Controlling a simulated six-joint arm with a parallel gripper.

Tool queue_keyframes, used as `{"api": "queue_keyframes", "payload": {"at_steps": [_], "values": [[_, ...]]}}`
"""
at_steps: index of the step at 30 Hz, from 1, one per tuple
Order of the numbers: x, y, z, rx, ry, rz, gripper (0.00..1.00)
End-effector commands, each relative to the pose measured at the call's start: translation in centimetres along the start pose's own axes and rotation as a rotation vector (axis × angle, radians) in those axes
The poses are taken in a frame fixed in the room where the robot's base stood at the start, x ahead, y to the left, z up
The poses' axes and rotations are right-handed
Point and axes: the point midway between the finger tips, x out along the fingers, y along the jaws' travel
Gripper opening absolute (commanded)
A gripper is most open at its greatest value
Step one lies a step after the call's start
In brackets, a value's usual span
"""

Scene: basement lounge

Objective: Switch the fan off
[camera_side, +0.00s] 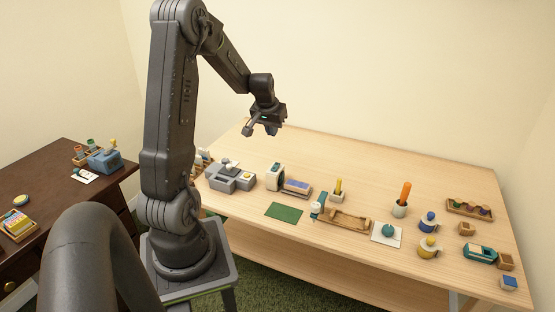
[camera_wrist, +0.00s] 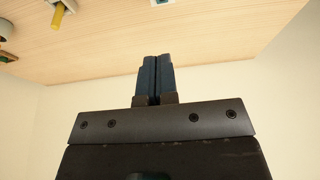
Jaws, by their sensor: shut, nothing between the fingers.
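My gripper (camera_side: 270,128) is raised above the back left part of the light wooden table (camera_side: 330,165), clear of everything on it. In the wrist view its two dark blue fingers (camera_wrist: 157,62) lie together with nothing between them. I cannot make out for sure which thing is the fan. A grey boxy device (camera_side: 230,178) with raised parts on top stands at the left of the table. A white and green upright device (camera_side: 274,177) stands just right of it. A blue box with a yellow knob (camera_side: 105,161) sits on the dark desk; its use is unclear.
The table's back strip is bare. A dark desk (camera_side: 55,190) stands left.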

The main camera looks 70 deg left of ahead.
Motion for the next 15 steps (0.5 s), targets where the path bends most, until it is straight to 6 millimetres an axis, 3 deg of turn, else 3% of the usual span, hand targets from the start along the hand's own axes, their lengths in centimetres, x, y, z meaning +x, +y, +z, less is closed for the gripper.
{"api": "queue_keyframes", "payload": {"at_steps": [9, 15], "values": [[0.2, 0.1, 0.0, 0.002, -0.001, 0.001, 0.0], [2.5, 0.1, 0.1, 0.003, -0.006, 0.001, 0.0]]}}
